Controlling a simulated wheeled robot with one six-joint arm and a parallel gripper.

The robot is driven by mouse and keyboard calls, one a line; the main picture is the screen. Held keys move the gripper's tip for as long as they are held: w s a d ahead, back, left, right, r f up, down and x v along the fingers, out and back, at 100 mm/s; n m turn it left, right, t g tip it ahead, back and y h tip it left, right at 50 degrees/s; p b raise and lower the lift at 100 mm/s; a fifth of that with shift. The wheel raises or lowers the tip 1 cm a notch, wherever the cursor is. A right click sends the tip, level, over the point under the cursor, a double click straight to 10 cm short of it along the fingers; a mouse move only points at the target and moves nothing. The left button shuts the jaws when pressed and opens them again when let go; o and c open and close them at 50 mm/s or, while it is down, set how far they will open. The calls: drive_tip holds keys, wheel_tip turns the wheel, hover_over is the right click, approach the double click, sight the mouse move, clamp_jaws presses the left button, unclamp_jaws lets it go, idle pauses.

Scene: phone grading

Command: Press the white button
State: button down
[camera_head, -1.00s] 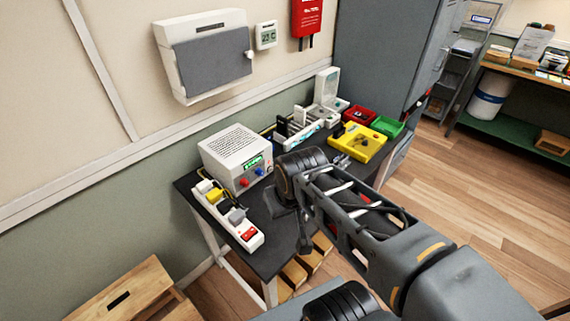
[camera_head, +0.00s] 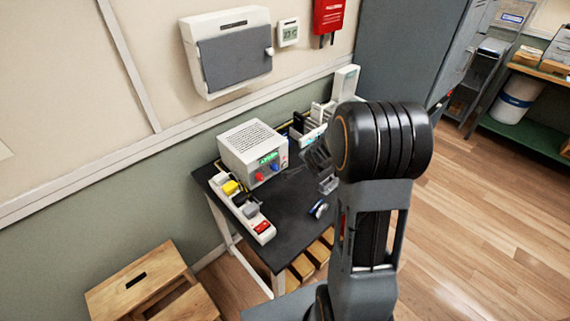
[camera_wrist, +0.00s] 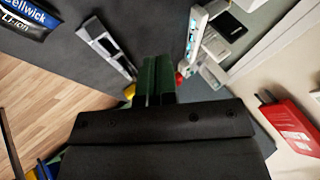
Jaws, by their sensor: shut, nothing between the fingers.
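I cannot make out a separate white button in either view. A white bench device (camera_head: 252,150) with a lit green display and red and blue knobs stands on the dark table (camera_head: 290,215). My gripper (camera_head: 316,155) is above the table to the right of this device, partly hidden by my arm. In the wrist view my gripper (camera_wrist: 157,72) is shut and empty, its dark fingers close together over the dark tabletop. A white row of parts (camera_wrist: 203,45) lies beyond the fingers to the right.
A power strip (camera_head: 240,208) with plugs lies at the table's left edge. A grey metal holder (camera_wrist: 104,45) and a Cellwick pouch (camera_wrist: 28,18) lie on the table. A red wall box (camera_wrist: 291,126) hangs at right. A wooden stool (camera_head: 140,280) stands at lower left.

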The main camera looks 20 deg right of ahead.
sight(285, 165)
drive_tip(key=f+m+y, duration=0.1)
drive_tip(key=f+m, duration=0.1)
drive_tip(key=f, duration=0.2)
drive_tip(key=w+d+f+m+y, duration=0.1)
drive_tip(key=f+m, duration=0.2)
drive_tip(key=f, duration=0.1)
drive_tip(key=w+f+m+t+y+p, duration=0.1)
drive_tip(key=f+m, duration=0.1)
drive_tip(key=f, duration=0.3)
drive_tip(key=shift+d+y, duration=0.2)
drive_tip(key=shift+y, duration=0.2)
drive_tip(key=w+a, duration=0.1)
drive_tip(key=w, duration=0.3)
drive_tip(key=w+a, duration=0.1)
drive_tip(key=w, duration=0.1)
drive_tip(key=shift+w+a+r, duration=0.15)
drive_tip(key=shift+a+r, duration=0.05)
drive_tip(key=shift+a, duration=0.15)
drive_tip(key=shift+w+a+f, duration=0.1)
drive_tip(key=shift+w+a, duration=0.05)
drive_tip(key=shift+w, duration=0.35)
drive_tip(key=shift+w+a+f, duration=0.1)
drive_tip(key=shift+w+a, duration=0.05)
drive_tip(key=shift+w, duration=0.3)
drive_tip(key=shift+w+a+r+p, duration=0.15)
drive_tip(key=shift+w+p, duration=0.15)
drive_tip(key=shift+p, duration=0.55)
